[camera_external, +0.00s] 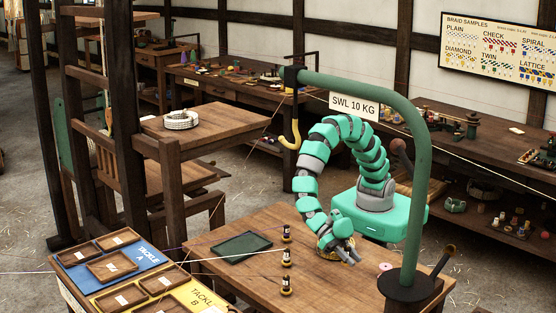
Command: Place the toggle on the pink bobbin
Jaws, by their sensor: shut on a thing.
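My gripper (350,257) is low over the right part of the wooden table, with its grey fingers pointing down and to the right. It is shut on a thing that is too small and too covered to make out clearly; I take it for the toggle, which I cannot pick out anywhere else. A small pink round thing (385,267), which looks like the pink bobbin, is on the table to the right of my gripper, apart from it. A tan coil-like thing (325,243) shows partly behind my gripper.
A dark green tray (242,247) lies further left. A green hoist post (416,190) rises at the table's right. Labelled sorting trays (133,251) are at lower left.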

